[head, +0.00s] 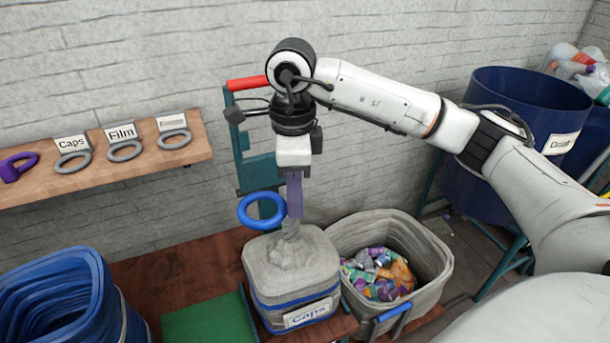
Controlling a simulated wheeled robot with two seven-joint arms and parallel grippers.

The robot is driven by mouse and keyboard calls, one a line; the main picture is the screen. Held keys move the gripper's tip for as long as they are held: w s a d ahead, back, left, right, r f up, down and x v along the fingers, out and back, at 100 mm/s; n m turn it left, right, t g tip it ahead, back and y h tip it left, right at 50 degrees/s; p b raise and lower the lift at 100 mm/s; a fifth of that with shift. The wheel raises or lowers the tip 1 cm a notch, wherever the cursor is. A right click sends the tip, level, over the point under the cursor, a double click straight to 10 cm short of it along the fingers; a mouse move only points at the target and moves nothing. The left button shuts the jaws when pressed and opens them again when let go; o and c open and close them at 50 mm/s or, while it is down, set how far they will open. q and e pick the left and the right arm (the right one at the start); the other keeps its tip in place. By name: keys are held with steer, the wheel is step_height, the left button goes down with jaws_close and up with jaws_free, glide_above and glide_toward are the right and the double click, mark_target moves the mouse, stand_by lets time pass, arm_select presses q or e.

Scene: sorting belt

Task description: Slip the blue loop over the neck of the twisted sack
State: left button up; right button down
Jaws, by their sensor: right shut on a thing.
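The twisted sack (290,270) is grey, with a blue band and a "Caps" label, and stands upright at the lower middle. Its twisted neck (290,232) points up. My right gripper (293,208) points down directly above the neck and is shut on the blue loop (245,215). The loop hangs out to the left of the fingers, its ring facing the camera. It is above the sack's top and appears beside the neck, not around it. Whether the fingertips touch the neck cannot be told. My left gripper is not in view.
A wooden shelf (195,152) on the left holds grey loops and a purple loop (14,168). Blue bins (500,85) stand at the right; a blue container (75,262) is lower left. A green panel (210,320) lies in front.

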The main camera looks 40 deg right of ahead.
steer(key=w+d+m, duration=0.2)
steer(key=d+m, duration=0.2)
steer(key=m, duration=0.8)
steer(key=shift+n, duration=0.3)
steer(key=shift+w+f+b, duration=0.1)
steer(key=shift+f+b, duration=3.3)
steer(key=shift+f, duration=5.05)
steer(key=c, duration=1.5)
jaws_free()
steer(key=shift+o, duration=0.2)
steer(key=shift+r, duration=0.1)
